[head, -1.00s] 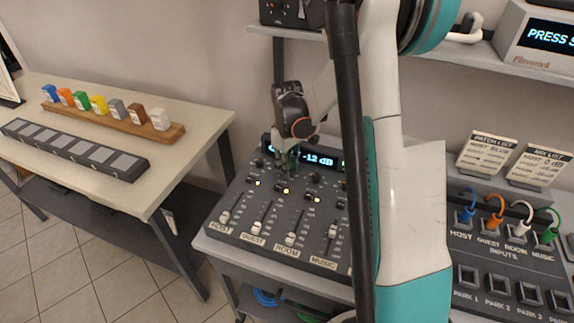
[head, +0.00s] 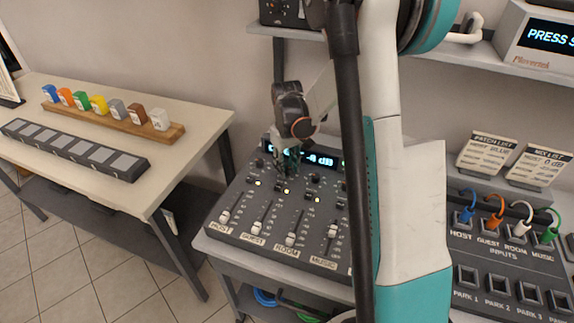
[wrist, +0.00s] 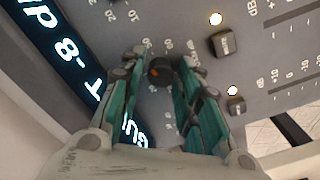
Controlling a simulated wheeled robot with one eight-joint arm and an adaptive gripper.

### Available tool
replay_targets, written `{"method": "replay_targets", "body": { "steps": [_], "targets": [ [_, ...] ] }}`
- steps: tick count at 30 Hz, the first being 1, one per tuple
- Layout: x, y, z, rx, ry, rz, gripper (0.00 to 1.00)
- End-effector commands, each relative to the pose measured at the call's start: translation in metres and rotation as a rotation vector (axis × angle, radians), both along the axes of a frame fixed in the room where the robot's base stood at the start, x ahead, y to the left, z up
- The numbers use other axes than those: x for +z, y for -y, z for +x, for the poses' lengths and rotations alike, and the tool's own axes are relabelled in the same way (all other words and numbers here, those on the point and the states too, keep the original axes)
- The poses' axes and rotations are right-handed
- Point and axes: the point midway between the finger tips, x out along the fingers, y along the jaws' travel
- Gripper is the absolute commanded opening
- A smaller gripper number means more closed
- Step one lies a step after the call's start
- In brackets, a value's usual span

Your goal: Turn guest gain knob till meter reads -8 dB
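The guest gain knob (wrist: 160,70) is a small dark round knob with an orange mark on the mixer panel, seen in the wrist view. My gripper (wrist: 166,66) has its teal fingers on either side of this knob, with a narrow gap visible, so it looks open around it. In the head view my gripper (head: 287,168) reaches down to the panel's upper part and hides the knob. The meter (wrist: 75,58) is a dark display with light text reading -8 dB; its name text is partly covered by a finger. It also shows in the head view (head: 320,159).
The mixer (head: 262,190) has several other knobs, lit buttons and faders close by. A shelf (head: 470,58) hangs above. A patch panel (head: 490,255) with coloured cables is at right. A table (head: 185,130) with coloured blocks stands at left.

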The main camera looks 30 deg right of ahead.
Motion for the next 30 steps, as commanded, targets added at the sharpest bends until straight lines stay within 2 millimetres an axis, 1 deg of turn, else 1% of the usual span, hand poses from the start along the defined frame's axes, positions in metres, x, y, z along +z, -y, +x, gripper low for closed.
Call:
{"method": "replay_targets", "body": {
  "steps": [10,14,17,24,27,30],
  "targets": [
    [0.001,0.000,0.000,0.001,0.000,0.000,0.43],
    [0.009,0.000,0.000,0.001,0.000,0.000,0.43],
    [0.024,0.000,0.000,0.001,0.000,0.000,0.43],
    [0.073,0.000,0.000,0.001,0.000,0.000,0.43],
    [0.091,0.000,0.000,0.001,0.000,0.000,0.43],
    [0.105,0.000,0.000,0.001,0.000,0.000,0.43]
  ]
}}
